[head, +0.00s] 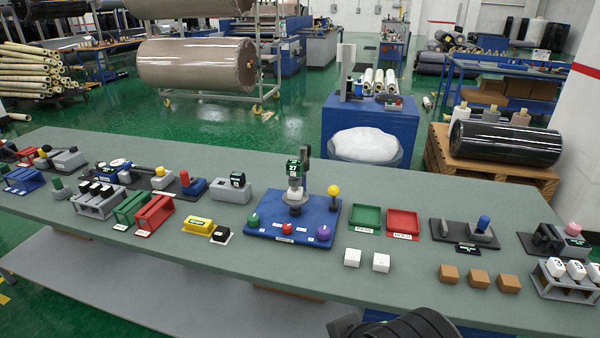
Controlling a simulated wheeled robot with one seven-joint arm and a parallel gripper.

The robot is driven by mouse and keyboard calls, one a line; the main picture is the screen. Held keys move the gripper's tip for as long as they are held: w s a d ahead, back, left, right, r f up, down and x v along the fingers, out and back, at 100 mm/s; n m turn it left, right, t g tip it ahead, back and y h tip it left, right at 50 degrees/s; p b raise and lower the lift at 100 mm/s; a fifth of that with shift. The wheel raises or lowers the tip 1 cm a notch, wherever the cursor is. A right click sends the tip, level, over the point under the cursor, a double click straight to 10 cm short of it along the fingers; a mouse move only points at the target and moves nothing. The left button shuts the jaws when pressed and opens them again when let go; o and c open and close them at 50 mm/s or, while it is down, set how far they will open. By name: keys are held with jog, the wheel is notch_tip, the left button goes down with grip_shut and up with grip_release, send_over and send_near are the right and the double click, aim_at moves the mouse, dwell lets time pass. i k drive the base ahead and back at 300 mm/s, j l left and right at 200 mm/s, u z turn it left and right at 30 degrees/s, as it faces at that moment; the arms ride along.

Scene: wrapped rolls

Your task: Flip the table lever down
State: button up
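A long grey-green table (300,276) holds several small devices. In its middle is a blue panel (262,228) with a yellow ball on an upright stick (333,191), standing at the panel's right side. Other knobbed pieces are a blue knob (484,222) on a dark base to the right, a pink knob (573,229) at the far right, a red-topped blue piece (186,179) and a yellow knob (160,171) to the left. I cannot tell which one is the table lever. A dark rounded part at the bottom edge looks like my arm; my gripper's fingers are not visible.
Green (366,216) and red (402,222) trays lie right of the panel. White blocks (352,257) and brown blocks (478,279) sit near the front edge. Red and green racks (154,213) stand at left. The front middle strip of table is mostly clear.

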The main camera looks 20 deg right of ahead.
aim_at(332, 190)
jog(key=i+l+u, duration=0.15)
jog(key=u, duration=0.35)
jog(key=i+l+u, duration=0.15)
jog(key=u, duration=0.35)
jog(key=i+l+u, duration=0.1)
jog(key=l+u, duration=0.2)
jog(key=u, duration=0.15)
